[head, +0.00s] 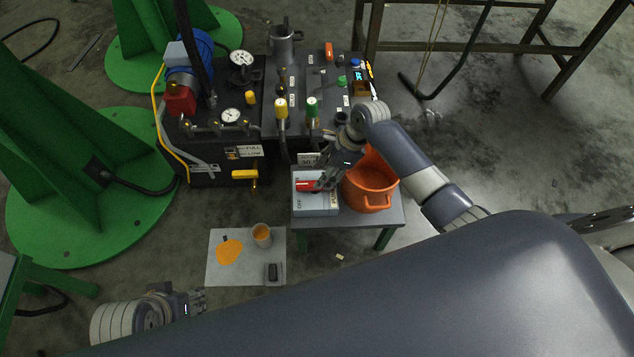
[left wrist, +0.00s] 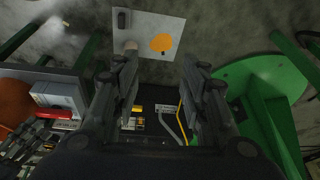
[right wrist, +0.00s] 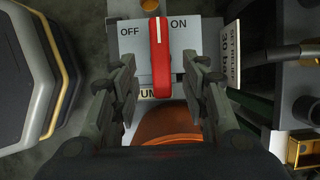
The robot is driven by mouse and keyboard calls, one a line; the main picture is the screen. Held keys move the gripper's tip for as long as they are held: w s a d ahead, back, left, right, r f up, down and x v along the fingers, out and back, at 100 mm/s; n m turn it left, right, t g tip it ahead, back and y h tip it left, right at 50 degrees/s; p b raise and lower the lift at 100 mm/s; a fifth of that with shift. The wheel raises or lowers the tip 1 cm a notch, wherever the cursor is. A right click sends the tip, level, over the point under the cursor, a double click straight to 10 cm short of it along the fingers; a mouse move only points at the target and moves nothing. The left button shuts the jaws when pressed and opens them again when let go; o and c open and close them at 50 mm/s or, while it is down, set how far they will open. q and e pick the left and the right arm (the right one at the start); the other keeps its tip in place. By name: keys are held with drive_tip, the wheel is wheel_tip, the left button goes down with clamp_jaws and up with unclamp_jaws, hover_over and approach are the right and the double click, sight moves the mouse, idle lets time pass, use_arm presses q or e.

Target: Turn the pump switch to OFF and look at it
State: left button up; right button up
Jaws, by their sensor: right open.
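The pump switch is a red handle (right wrist: 160,60) on a light grey box (head: 316,206). In the right wrist view the handle stands straight up and down between the words OFF on the left and ON on the right, turned clearly toward neither. My right gripper (right wrist: 159,72) is open, its fingers apart on either side of the handle's lower part, with no visible contact. In the head view the red handle (head: 306,184) is partly covered by my right gripper (head: 325,181). My left gripper (head: 198,300) is away at the lower left; its fingers (left wrist: 160,90) are apart and empty.
An orange pot (head: 370,193) stands right beside the switch box on the small table (head: 390,217). The dark machine (head: 280,110) with gauges and valves stands behind. A white sheet (head: 220,268) with an orange spill and a cup (head: 262,236) lies on the floor.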

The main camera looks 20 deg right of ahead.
drive_tip(key=b+x, duration=0.2)
drive_tip(key=x, duration=0.3)
drive_tip(key=shift+a+f, duration=0.1)
drive_tip(key=shift+f, duration=0.1)
clamp_jaws()
